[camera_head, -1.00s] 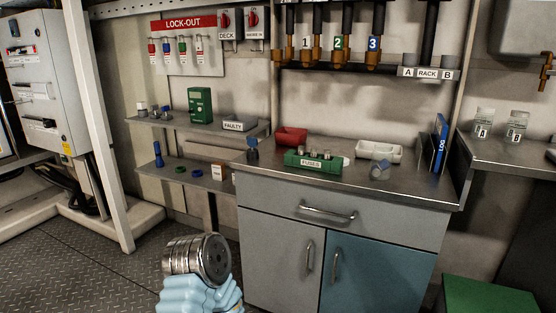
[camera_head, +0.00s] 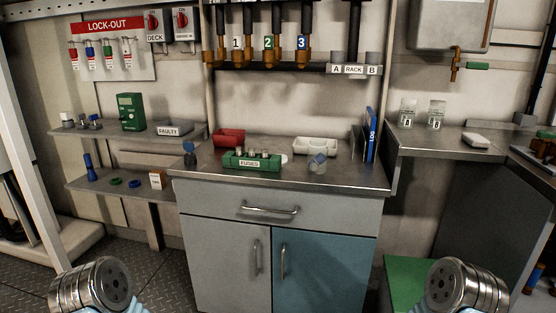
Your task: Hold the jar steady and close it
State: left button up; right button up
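Two clear jars with pale tops, jar A (camera_head: 407,113) and jar B (camera_head: 436,115), stand on the right counter. Round metal parts of my two arms show at the bottom left and bottom right corners, well short of the bench. The fingers of both grippers are out of the picture.
The bench (camera_head: 345,179) holds a green fuse tray (camera_head: 240,164), a red bin (camera_head: 229,137), a white tray (camera_head: 316,146) and a blue binder (camera_head: 371,134). A shelf (camera_head: 110,134) with small items is at left. The bench's front strip is mostly clear.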

aim_at(317, 148)
jog(key=u, duration=1)
jog(key=l+u, duration=0.25)
jog(key=l, duration=1.35)
jog(key=i, duration=0.05)
